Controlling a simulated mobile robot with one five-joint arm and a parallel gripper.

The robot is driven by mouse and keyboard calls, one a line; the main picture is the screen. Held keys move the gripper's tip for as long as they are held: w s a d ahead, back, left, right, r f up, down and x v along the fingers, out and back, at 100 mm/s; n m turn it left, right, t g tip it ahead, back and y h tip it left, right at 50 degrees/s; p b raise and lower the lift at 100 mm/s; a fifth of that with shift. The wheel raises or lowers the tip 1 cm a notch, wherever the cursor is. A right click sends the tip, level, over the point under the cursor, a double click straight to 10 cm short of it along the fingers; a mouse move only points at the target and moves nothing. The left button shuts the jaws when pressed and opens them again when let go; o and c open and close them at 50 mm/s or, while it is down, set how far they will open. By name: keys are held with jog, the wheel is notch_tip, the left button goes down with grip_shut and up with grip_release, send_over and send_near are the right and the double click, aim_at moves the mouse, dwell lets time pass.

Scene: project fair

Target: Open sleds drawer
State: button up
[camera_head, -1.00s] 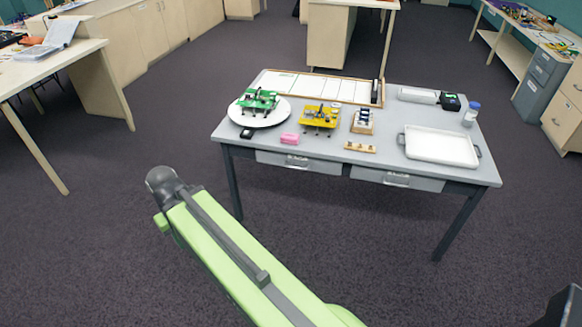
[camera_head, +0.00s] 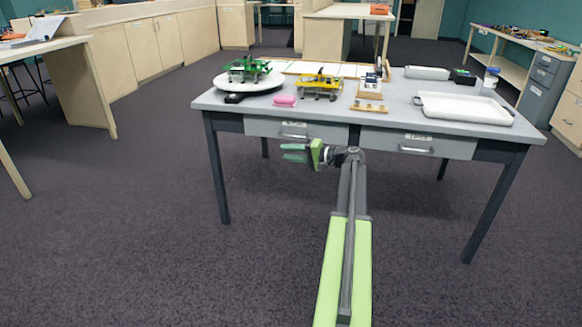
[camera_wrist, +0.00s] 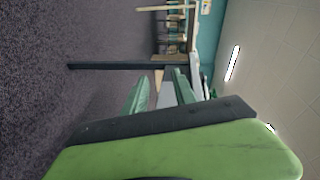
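Two grey drawers, both closed, sit side by side under the grey table top: the left drawer (camera_head: 264,128) and the right drawer (camera_head: 455,148). Each has a bar handle and a small label, too small to read, so I cannot tell which is the sleds drawer. My gripper (camera_head: 284,152) is just below the left drawer's handle (camera_head: 294,136) in the head view, fingers pointing left. It looks empty. In the wrist view my gripper (camera_wrist: 160,84) shows its two green fingers spread apart, with a dark table leg (camera_wrist: 105,66) beyond them.
The table top (camera_head: 220,103) holds a green model (camera_head: 248,70) on a white disc, a yellow model (camera_head: 320,84), a pink block (camera_head: 285,100) and a white tray (camera_head: 465,108). Table legs (camera_head: 215,170) stand at the corners. The floor in front is clear.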

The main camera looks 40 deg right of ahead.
aim_at(291, 136)
jog(key=s+d+f+m+t+h+b, duration=0.1)
jog(key=s+d+t+b, duration=0.1)
jog(key=s+d, duration=0.3)
jog(key=s+d+f+m+t+h+b, duration=0.1)
jog(key=s+d+m+h+b, duration=0.15)
jog(key=d, duration=0.55)
jog(key=shift+n+y, duration=0.45)
jog(key=w+a, duration=0.1)
jog(key=w, duration=0.4)
jog(key=w+a+r+p, duration=0.1)
jog(key=w, duration=0.5)
jog(key=w+a+p, duration=0.1)
jog(key=w, duration=0.5)
jog(key=shift+r, duration=0.35)
jog(key=shift+a, duration=0.1)
jog(key=shift+c, duration=0.3)
grip_shut()
